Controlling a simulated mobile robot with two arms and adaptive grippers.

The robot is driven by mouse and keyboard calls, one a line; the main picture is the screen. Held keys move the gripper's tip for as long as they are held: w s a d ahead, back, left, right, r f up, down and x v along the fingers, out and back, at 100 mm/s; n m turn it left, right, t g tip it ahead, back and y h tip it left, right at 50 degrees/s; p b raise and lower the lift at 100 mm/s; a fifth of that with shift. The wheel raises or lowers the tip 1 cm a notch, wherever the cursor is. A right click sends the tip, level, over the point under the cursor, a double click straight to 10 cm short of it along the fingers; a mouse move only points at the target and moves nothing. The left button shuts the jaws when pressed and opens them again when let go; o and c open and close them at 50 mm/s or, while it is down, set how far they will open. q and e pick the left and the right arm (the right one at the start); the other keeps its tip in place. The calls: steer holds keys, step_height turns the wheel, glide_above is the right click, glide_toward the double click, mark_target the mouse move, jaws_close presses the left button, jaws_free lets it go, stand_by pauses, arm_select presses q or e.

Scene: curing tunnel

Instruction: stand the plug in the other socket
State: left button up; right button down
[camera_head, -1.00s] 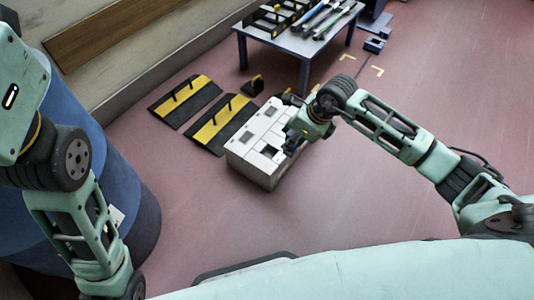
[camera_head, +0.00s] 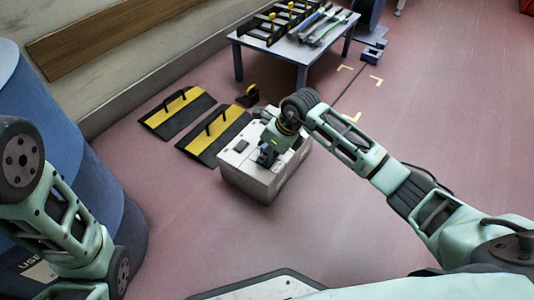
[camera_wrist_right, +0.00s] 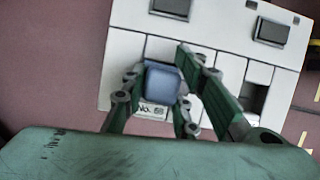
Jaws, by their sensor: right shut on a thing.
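The white box (camera_head: 250,182) stands on the floor. In the right wrist view its top (camera_wrist_right: 225,62) shows pale panels, two dark grey-blue square pieces (camera_wrist_right: 170,7) (camera_wrist_right: 271,31) and a dark open socket (camera_wrist_right: 252,98) on the right. My right gripper (camera_head: 267,158) is over the box's top. In the right wrist view the right gripper (camera_wrist_right: 160,84) is shut on a blue-grey square plug (camera_wrist_right: 162,83), by a small printed label. Whether the plug's lower end is in a socket or above it is hidden. My left gripper is out of view; only its arm shows.
Two black-and-yellow ramp pieces (camera_head: 178,112) (camera_head: 213,135) lie left of the box, with a small black-and-yellow piece (camera_head: 248,95) behind it. A blue-grey table (camera_head: 270,54) with tools stands at the back. A blue drum (camera_head: 100,180) is at left. Floor at right is clear.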

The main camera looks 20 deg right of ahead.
steer(key=c, duration=1.4)
jaws_free()
steer(key=shift+o, duration=0.2)
